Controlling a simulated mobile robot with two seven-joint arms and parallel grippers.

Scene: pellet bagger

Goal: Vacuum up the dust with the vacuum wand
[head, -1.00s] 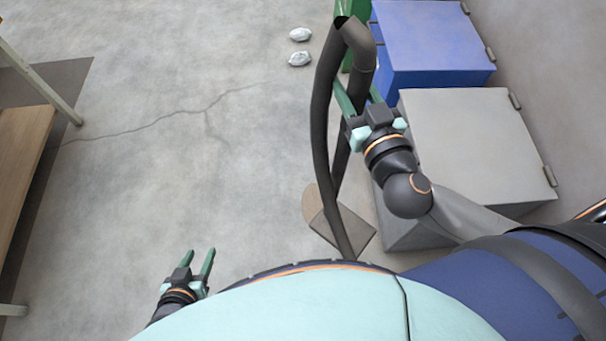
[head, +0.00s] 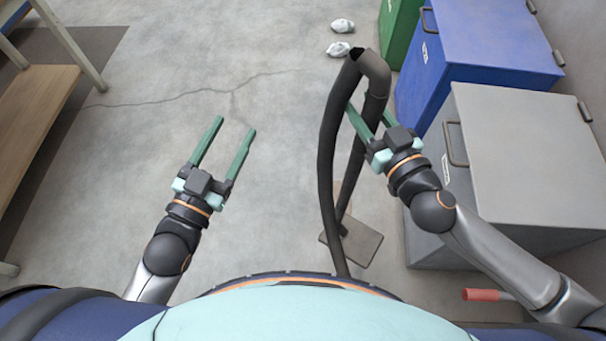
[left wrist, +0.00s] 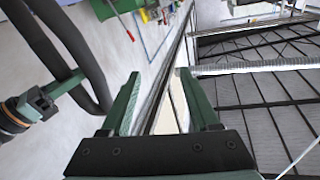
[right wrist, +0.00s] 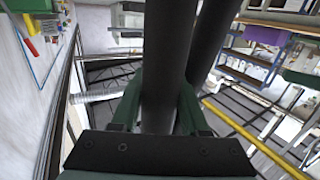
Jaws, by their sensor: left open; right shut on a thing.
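The vacuum wand (head: 353,165) is a dark grey tube with a bent top and a hose looping down on its left. Its flat nozzle (head: 358,243) is on the floor, below my right gripper. A tan patch (head: 346,188), possibly the dust, lies on the floor just beyond the nozzle, partly hidden by the tubes. My right gripper (head: 369,110) is shut on the wand's upper tube; the tube (right wrist: 165,70) passes between its fingers in the right wrist view. My left gripper (head: 235,124) is open and empty, left of the wand and hose.
A grey bin (head: 525,130), a blue bin (head: 490,35) and a green bin (head: 398,28) line the right side. Two whitish crumpled lumps (head: 338,48) lie on the far floor. A wooden bench (head: 35,95) stands at left. A red-handled item (head: 482,295) shows lower right. The middle floor is clear.

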